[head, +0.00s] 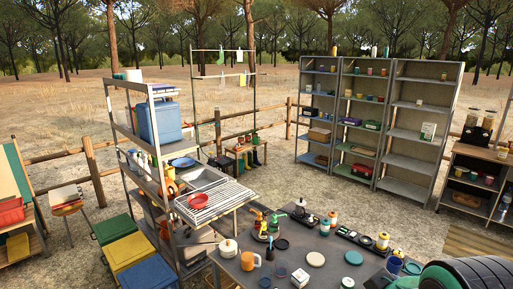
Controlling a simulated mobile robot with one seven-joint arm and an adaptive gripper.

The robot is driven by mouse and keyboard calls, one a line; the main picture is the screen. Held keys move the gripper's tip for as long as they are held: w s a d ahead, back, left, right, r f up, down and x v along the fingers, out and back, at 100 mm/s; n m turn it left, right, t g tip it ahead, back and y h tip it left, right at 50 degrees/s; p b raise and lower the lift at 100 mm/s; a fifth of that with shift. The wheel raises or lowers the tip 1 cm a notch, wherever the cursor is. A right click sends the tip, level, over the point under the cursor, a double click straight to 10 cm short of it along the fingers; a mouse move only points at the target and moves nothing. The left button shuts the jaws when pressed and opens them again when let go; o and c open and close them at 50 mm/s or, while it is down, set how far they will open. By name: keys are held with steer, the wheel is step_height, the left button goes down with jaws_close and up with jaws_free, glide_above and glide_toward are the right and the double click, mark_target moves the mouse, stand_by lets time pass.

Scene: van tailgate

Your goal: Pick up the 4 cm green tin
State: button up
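I cannot pick out the 4 cm green tin with certainty at this size. On the dark table (232,275) in front, a low round dark-green item (354,257) lies right of a pale round plate (315,259). Another small green round item (412,268) is near the table's right end. Either could be a tin or a lid; I cannot tell which. Tiny coloured items on the far shelves are too small to identify.
The table also holds an orange mug (250,261), a white pot (228,247) and several jars. A metal rack with a red bowl (199,201) stands behind it. Grey shelves (408,120) stand at the back right. Green, yellow and blue bins (147,274) sit left. Open ground lies between.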

steer(key=shift+s+a+f, duration=0.1)
steer(key=shift+s+f, duration=0.05)
steer(key=shift+s, duration=0.15)
steer(key=c, duration=0.8)
steer(key=shift+c, duration=0.2)
